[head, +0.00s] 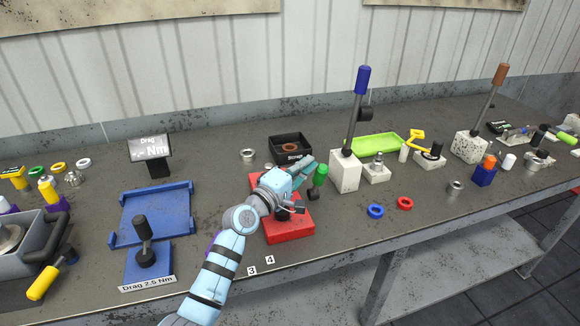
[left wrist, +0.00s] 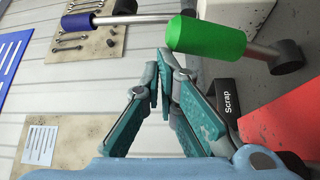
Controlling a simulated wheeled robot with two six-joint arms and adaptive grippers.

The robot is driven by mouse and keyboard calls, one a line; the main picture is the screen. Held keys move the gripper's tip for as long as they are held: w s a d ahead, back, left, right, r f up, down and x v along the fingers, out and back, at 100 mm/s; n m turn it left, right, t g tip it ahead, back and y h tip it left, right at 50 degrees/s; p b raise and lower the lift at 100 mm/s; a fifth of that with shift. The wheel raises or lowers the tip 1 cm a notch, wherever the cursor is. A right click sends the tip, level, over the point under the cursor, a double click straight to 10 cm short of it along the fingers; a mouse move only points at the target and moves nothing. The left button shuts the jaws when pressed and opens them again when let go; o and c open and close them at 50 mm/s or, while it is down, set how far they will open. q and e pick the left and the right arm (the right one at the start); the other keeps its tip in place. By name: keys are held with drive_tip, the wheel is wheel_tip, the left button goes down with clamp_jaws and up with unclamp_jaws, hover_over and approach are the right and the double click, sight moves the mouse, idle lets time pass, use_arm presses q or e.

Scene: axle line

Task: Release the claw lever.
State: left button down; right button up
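A lever with a green handle (head: 320,175) rises from a red base (head: 291,226) on the bench; I take it for the claw lever, though no label shows. The green handle also shows large in the left wrist view (left wrist: 210,35), on a grey rod with a dark end. My left gripper (head: 308,162) is beside the handle, to its left in the head view. In the left wrist view, its fingertips (left wrist: 159,72) meet or nearly meet, with nothing between them; the handle lies apart, beyond the tips. My arm hides part of the red base. My right gripper is not seen.
A black Scrap bin (head: 291,146) stands behind the red base. A white block (head: 344,172) with a tall blue-handled lever (head: 363,80) is close on the right. Blue (head: 375,211) and red (head: 405,203) rings lie at the front right. A blue tray (head: 152,215) is left.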

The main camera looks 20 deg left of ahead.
use_arm(q)
drive_tip(key=shift+s+d+f+m+t+h+b, duration=0.25)
drive_tip(key=shift+s+f+m+t+h+b, duration=0.15)
drive_tip(key=shift+m+b, duration=0.4)
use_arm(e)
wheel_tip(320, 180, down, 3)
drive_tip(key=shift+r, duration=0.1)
use_arm(q)
drive_tip(key=shift+w, duration=0.1)
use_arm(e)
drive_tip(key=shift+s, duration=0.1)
